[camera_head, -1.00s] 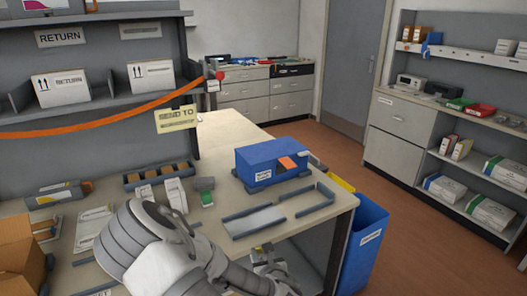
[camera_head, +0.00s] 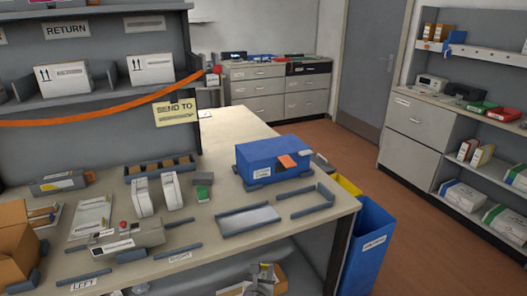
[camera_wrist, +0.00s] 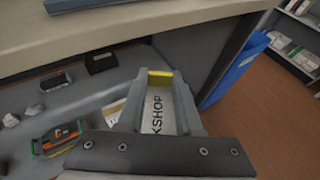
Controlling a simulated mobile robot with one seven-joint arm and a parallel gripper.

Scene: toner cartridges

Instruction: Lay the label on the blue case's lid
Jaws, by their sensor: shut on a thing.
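A yellow strip shows at the far end between the fingers. My gripper is below the tabletop edge, over a lower shelf, well apart from the case. I cannot make it out surely in the head view.
The tabletop edge (camera_wrist: 150,25) crosses above my gripper in the wrist view. A blue bin (camera_head: 368,245) stands right of the table. A grey tray (camera_head: 248,219) and several small devices lie before the case. An orange-and-green item (camera_wrist: 60,138) lies on the lower shelf.

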